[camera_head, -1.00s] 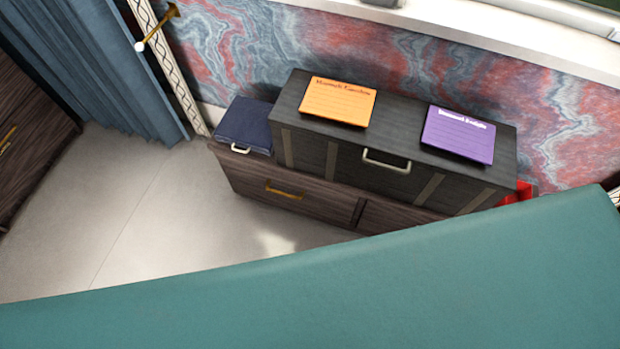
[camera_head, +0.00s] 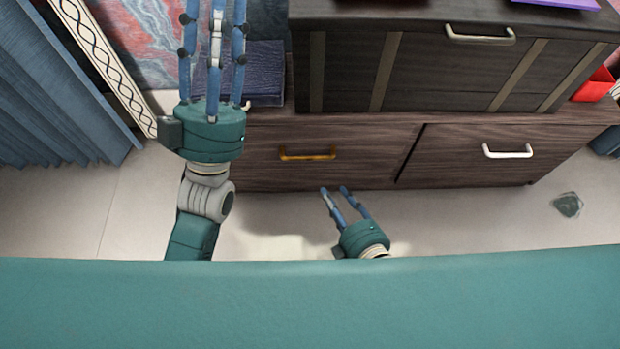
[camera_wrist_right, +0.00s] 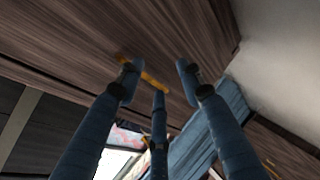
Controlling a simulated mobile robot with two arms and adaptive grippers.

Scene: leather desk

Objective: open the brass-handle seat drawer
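The brass-handle drawer (camera_head: 355,165) is a dark wood front low in the seat cabinet, and it looks closed. Its brass handle (camera_head: 307,154) is a horizontal bar. My right gripper (camera_head: 336,190) is open and empty, below and right of the handle, pointing up-left. In the right wrist view the brass handle (camera_wrist_right: 155,82) shows just beyond the spread fingers, partly hidden by them; contact cannot be told. My left gripper (camera_head: 213,12) is raised at the left, its fingers spread and empty, covering part of the navy box; its fingertips reach the top edge.
A second drawer with a white handle (camera_head: 507,152) is at the right. A dark striped chest (camera_head: 400,60) sits on the cabinet. A navy box (camera_head: 265,75) is at its left. A teal surface (camera_head: 310,305) fills the foreground. A small dark object (camera_head: 567,205) lies on the floor.

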